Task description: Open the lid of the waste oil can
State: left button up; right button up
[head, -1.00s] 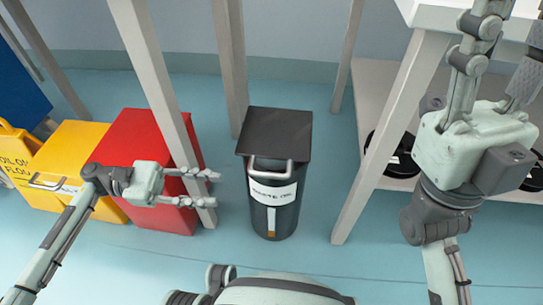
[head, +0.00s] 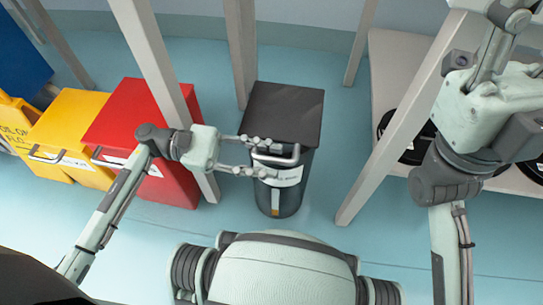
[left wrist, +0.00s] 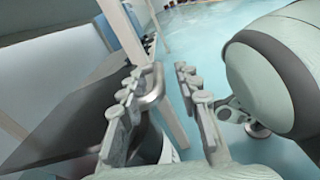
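The waste oil can (head: 283,198) is a dark bin with a white label, standing on the floor. Its flat black lid (head: 285,108) lies shut on top. A grey bar handle (head: 292,160) sits at the lid's front edge. My left gripper (head: 268,158) is open at the handle, with one finger above and one below it in the head view. In the left wrist view, the handle (left wrist: 154,88) lies between the spread fingers, close to the left one; contact is unclear. My right gripper (head: 508,45) is raised at the upper right, its fingertips cut off by the frame.
A red bin (head: 175,185) and a yellow bin (head: 75,128) stand left of the can. Pale table legs rise on both sides of it, one (head: 160,75) close behind my left gripper. A shelf (head: 390,70) with black reels is at the right. Floor before the can is clear.

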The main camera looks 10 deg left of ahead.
pick_arm(q)
jog(key=shift+d, duration=0.65)
grip_shut()
